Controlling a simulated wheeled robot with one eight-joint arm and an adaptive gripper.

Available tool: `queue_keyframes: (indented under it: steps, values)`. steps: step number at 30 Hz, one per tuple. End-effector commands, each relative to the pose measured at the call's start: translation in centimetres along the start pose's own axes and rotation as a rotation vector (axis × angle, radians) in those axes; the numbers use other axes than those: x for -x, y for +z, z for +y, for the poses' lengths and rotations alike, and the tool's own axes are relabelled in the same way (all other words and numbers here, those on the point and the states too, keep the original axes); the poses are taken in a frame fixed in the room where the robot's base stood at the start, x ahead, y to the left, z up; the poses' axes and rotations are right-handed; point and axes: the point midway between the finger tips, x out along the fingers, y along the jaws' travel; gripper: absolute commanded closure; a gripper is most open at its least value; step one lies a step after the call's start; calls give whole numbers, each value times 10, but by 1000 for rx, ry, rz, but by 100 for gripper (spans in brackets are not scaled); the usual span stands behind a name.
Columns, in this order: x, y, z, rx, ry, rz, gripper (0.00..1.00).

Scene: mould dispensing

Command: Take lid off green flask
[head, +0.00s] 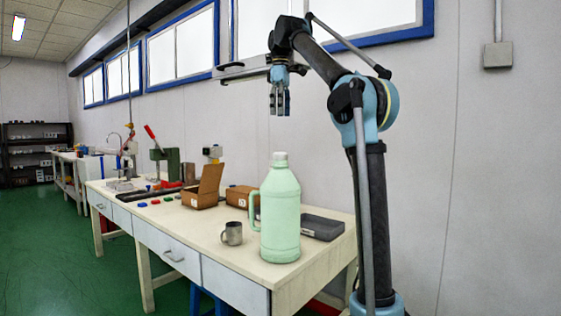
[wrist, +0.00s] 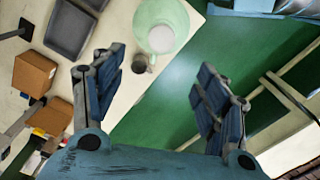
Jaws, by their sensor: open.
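The green flask (head: 280,215) is a large pale green jug with a side handle, standing upright near the right end of the table. Its white lid (head: 279,158) is on its neck. In the wrist view the lid (wrist: 161,38) shows from above as a pale disc on the flask (wrist: 181,18), at the top middle. My gripper (head: 280,105) points down, above the flask and apart from the lid. In the wrist view the gripper (wrist: 160,90) has its two fingers spread wide, with nothing between them.
A metal mug (head: 232,233) stands left of the flask on the table (head: 195,226). A grey tray (head: 322,227) lies behind and to the right. An open cardboard box (head: 201,195) and a second box (head: 240,196) stand farther back. The air above the flask is free.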

Motion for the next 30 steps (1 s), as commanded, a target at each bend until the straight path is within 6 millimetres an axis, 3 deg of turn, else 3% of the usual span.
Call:
queue_keyframes:
  steps: [21, 30]
  values:
    - [-99, 1, 0, -2, 0, 0, 33]
    - [-116, 1, -1, -2, 0, 0, 33]
